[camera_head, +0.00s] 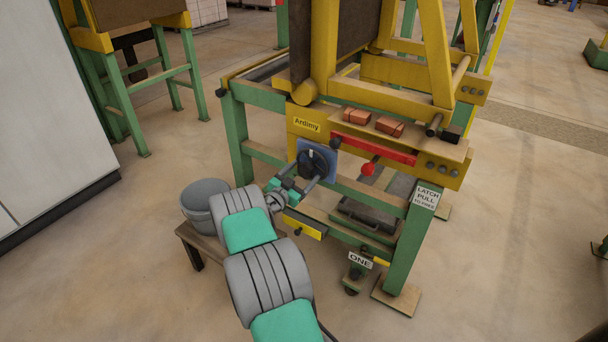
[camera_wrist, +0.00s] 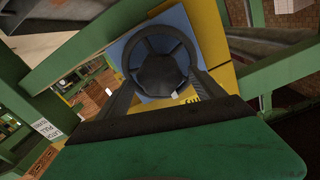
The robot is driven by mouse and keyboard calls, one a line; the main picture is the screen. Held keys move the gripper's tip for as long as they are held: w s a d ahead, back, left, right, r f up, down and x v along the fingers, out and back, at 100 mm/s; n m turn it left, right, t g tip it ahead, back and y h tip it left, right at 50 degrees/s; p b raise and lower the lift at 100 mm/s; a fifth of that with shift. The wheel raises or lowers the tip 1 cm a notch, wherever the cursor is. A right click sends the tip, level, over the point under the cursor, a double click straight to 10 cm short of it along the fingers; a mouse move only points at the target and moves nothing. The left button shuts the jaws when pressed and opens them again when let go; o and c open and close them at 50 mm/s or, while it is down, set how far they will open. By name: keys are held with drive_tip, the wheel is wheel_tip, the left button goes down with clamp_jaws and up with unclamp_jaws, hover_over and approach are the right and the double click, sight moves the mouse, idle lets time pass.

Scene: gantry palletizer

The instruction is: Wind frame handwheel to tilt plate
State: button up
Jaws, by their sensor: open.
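The dark handwheel (camera_head: 313,160) sits on a blue square backing on the front of the green and yellow frame. In the wrist view the handwheel (camera_wrist: 160,58) is straight ahead, its rim and dark hub showing. My gripper (camera_head: 314,168) is open, with its fingers reaching toward the wheel from the lower left. In the wrist view my gripper's dark fingers (camera_wrist: 160,86) stand one on each side of the wheel's lower part. I cannot tell whether they touch the rim. A large brown plate (camera_head: 345,40) stands steeply in the yellow frame above.
A red bar with a red ball knob (camera_head: 367,169) is right of the wheel. Two reddish blocks (camera_head: 390,126) lie on the ledge above. A grey bucket (camera_head: 204,205) stands on a low wooden bench beside my arm. A "LATCH PULL" sign (camera_head: 426,197) is on the right post.

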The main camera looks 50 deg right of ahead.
drive_tip(key=shift+d, duration=0.45)
drive_tip(key=c, duration=1.4)
